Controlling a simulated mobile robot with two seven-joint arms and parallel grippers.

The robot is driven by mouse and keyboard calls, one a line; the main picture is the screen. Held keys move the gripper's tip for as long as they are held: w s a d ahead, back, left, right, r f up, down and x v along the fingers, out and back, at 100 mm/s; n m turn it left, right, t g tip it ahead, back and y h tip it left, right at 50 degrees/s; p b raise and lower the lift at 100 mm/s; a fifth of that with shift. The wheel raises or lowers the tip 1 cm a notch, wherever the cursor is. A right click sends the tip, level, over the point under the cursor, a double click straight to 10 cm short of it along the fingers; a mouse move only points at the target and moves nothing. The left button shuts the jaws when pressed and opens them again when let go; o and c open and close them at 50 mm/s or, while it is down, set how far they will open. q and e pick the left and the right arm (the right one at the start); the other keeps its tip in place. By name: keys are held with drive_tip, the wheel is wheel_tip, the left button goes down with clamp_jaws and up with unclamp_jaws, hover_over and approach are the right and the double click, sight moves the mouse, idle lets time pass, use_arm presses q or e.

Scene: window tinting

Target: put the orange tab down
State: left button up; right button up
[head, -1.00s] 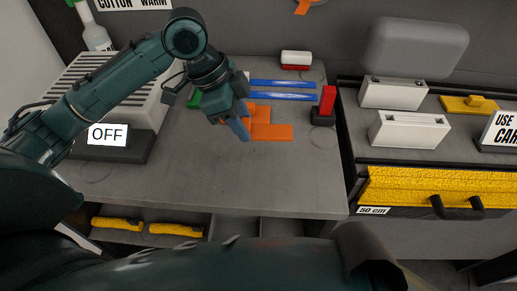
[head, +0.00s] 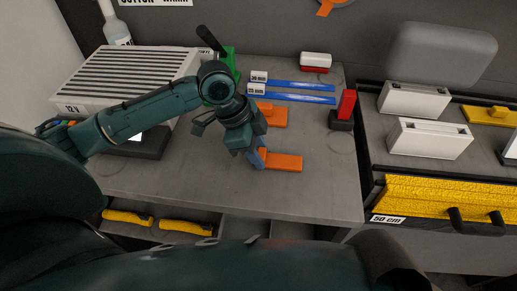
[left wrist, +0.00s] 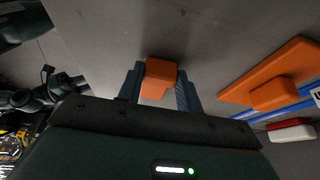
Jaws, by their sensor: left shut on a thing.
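My left gripper (head: 259,158) is shut on an orange tab (head: 284,162), near the front middle of the grey worktop (head: 200,185). In the left wrist view the left gripper (left wrist: 160,88) has its two blue-grey fingers on either side of the tab's raised orange grip (left wrist: 161,72). The tab is low over or on the worktop; I cannot tell whether it touches. A second orange tab (head: 272,116) lies farther back, apart from the held one, and it also shows at the right of the left wrist view (left wrist: 272,78). My right gripper is not in view.
Two blue strips (head: 300,91) lie behind the tabs. A red-and-black block (head: 343,112) stands to the right, and a red-and-white piece (head: 316,63) at the back. A ribbed white box (head: 130,75) stands at the left. The front right worktop is clear.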

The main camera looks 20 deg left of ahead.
use_arm(q)
drive_tip(key=o, duration=1)
drive_tip(key=shift+f, duration=0.1)
drive_tip(key=shift+c, duration=0.2)
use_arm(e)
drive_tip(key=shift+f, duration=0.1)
use_arm(q)
drive_tip(key=v, duration=1.2)
drive_tip(key=shift+p, duration=0.35)
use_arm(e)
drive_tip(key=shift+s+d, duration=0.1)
